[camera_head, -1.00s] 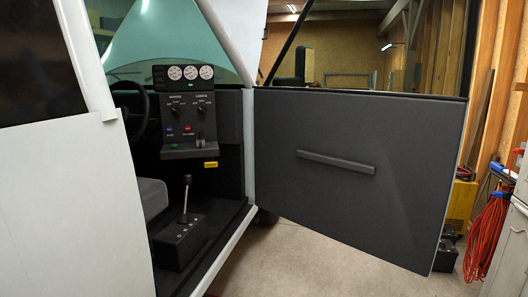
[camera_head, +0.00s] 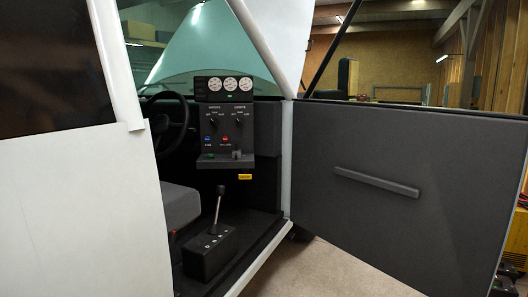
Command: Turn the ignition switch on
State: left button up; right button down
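The control panel (camera_head: 227,132) stands inside the pickup cab, seen through the open door. It carries two dark rotary knobs side by side, a left knob (camera_head: 212,121) and a right knob (camera_head: 239,121), under small labels that are too small to read. A small ledge (camera_head: 225,160) under these holds a green part and a grey lever-like part (camera_head: 237,154). I cannot tell which control is the ignition switch. Neither of my grippers is in view.
The open dark door (camera_head: 390,190) fills the right side. The white body panel (camera_head: 80,215) blocks the left. A steering wheel (camera_head: 170,122), a grey seat (camera_head: 180,205) and a gear lever box (camera_head: 210,252) are in the cab. Bare floor (camera_head: 325,270) shows below the door.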

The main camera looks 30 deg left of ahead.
aim_at(238, 154)
jog(key=u, duration=0.25)
jog(key=i, duration=2.2)
jog(key=u, duration=1.85)
jog(key=i, duration=1.05)
jog(key=u, duration=0.95)
